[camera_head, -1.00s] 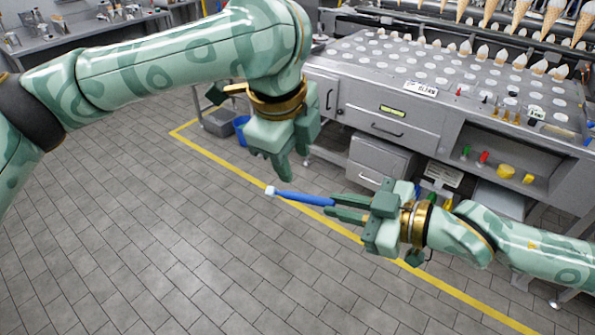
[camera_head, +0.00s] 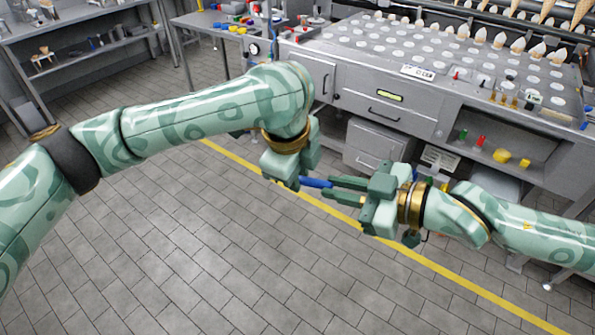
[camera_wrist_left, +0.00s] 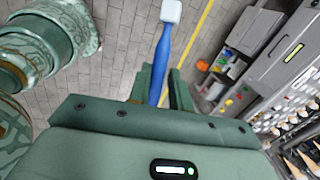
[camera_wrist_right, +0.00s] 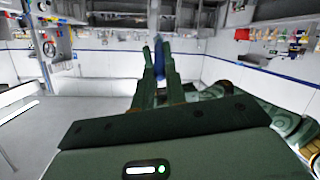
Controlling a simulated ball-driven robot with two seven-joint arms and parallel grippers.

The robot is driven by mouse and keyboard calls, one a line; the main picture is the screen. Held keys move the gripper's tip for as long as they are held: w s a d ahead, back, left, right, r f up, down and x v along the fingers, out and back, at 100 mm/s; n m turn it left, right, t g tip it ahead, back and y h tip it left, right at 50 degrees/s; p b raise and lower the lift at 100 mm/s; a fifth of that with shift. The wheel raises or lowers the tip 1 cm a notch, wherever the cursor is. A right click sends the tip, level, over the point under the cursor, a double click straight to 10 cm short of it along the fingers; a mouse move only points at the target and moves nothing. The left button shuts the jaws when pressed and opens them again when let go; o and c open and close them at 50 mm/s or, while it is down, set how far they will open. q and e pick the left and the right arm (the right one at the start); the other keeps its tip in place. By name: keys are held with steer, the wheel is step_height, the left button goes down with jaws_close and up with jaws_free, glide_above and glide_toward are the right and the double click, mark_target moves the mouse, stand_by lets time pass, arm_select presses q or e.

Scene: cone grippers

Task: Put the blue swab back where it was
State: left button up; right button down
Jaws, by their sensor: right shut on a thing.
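The blue swab (camera_head: 316,183) is held roughly level by my right gripper (camera_head: 334,190), which is shut on its right-hand part. In the head view its white head is hidden behind my left gripper (camera_head: 292,183). My left gripper is at the swab's left part, its fingers open on either side of the shaft. In the left wrist view the blue shaft (camera_wrist_left: 161,65) runs between these fingers, and the white head shows beyond them. In the right wrist view the blue swab (camera_wrist_right: 159,55) shows between my right fingertips.
A grey counter (camera_head: 350,55) with rows of white round spots and cones stands at the back right. Its open shelf holds small green, red and yellow items. A side table (camera_head: 215,25) stands at the back left. The tiled floor (camera_head: 200,270) in front is clear.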

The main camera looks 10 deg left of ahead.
steer(key=c, duration=1.3)
jaws_free()
steer(key=shift+s+a, duration=0.1)
steer(key=shift+s, duration=0.05)
steer(key=shift+c, duration=0.2)
